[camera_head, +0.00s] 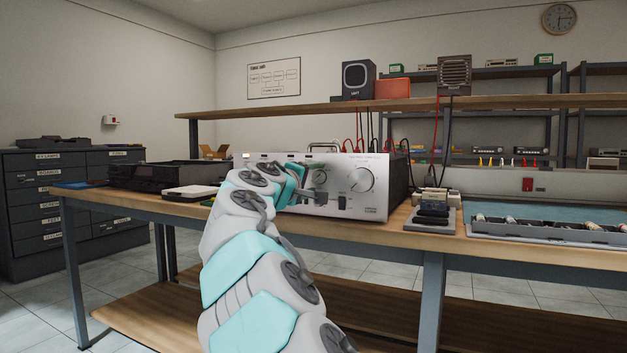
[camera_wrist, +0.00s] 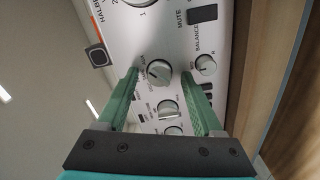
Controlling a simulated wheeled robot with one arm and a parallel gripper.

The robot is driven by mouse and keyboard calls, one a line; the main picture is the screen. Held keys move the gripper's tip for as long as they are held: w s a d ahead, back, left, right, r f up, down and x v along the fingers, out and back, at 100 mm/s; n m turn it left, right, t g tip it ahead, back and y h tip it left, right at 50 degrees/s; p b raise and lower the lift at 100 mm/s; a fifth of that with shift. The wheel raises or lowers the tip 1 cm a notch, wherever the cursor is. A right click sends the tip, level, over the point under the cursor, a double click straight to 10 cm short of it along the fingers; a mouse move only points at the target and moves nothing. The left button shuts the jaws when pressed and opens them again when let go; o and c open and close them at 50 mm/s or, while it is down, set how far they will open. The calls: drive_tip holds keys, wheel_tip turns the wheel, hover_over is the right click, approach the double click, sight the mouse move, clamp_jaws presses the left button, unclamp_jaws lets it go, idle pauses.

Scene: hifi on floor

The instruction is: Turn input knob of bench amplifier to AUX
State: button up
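The bench amplifier (camera_head: 378,208) is a silver-fronted unit with a dark case standing on the wooden workbench. In the wrist view its front panel (camera_wrist: 178,38) appears turned sideways. My gripper (camera_wrist: 160,74) is open, with one green finger on each side of this knob and visible gaps. In the head view my arm hides the panel's left part, and my gripper (camera_head: 306,193) is at the panel front.
A knob marked BALANCE (camera_wrist: 206,65) lies just outside my right finger, with a MUTE switch (camera_wrist: 203,14) above. Smaller knobs (camera_wrist: 168,108) show between the fingers. A large knob (camera_head: 361,179) is on the panel's right. A parts tray (camera_head: 548,232) and black box (camera_head: 160,176) flank the amplifier.

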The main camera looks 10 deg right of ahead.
drive_tip(key=v, duration=0.7)
drive_tip(key=shift+s+a, duration=0.25)
drive_tip(key=shift+s, duration=0.05)
idle(0.3)
